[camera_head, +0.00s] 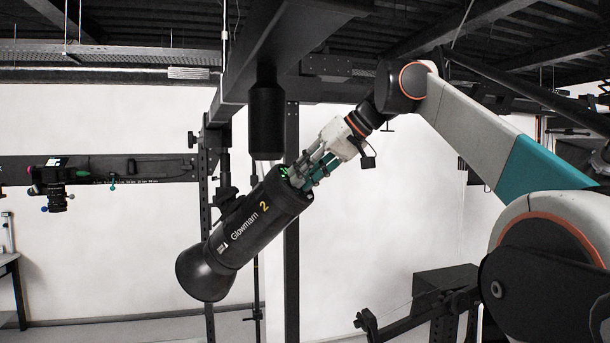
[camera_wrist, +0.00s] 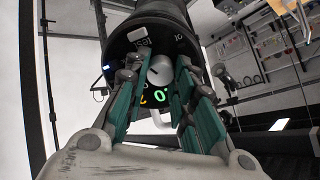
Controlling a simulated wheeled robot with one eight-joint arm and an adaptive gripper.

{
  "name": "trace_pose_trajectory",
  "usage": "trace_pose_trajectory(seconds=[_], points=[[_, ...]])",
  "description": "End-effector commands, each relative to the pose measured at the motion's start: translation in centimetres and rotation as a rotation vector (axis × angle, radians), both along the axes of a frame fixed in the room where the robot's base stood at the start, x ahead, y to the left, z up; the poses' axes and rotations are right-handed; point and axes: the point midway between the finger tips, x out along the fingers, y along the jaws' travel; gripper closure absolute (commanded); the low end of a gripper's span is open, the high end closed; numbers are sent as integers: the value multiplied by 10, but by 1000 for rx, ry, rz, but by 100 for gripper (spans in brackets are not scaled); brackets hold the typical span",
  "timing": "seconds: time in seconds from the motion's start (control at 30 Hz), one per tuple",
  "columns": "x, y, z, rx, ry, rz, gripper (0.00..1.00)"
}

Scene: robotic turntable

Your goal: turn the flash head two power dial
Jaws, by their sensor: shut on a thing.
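The flash head two (camera_head: 240,232) is a black cylinder marked "Glowmam" and a yellow "2". It hangs tilted, with its flared end down to the left and its back panel up to the right. My gripper (camera_head: 300,176) is at that back panel. In the wrist view, the power dial (camera_wrist: 160,70) is a pale round knob on the panel (camera_wrist: 140,40), between the teal fingers of my gripper (camera_wrist: 162,85). The gripper is shut on the dial. A green lit display (camera_wrist: 160,96) shows just below the dial, partly hidden by the fingers.
A black cylinder (camera_head: 266,118) hangs from the overhead beam just above the flash head. A dark upright post (camera_head: 291,240) stands behind it. A camera (camera_head: 55,185) sits on a horizontal rail at the left. Open space lies below the gripper.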

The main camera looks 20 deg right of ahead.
Motion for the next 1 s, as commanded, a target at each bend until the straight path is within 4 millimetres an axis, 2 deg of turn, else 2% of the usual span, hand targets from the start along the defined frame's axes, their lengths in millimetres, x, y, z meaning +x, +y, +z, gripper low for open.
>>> trace_pose_trajectory(seconds=[1.0], points=[[0,-1,0,292,397,-479,100]])
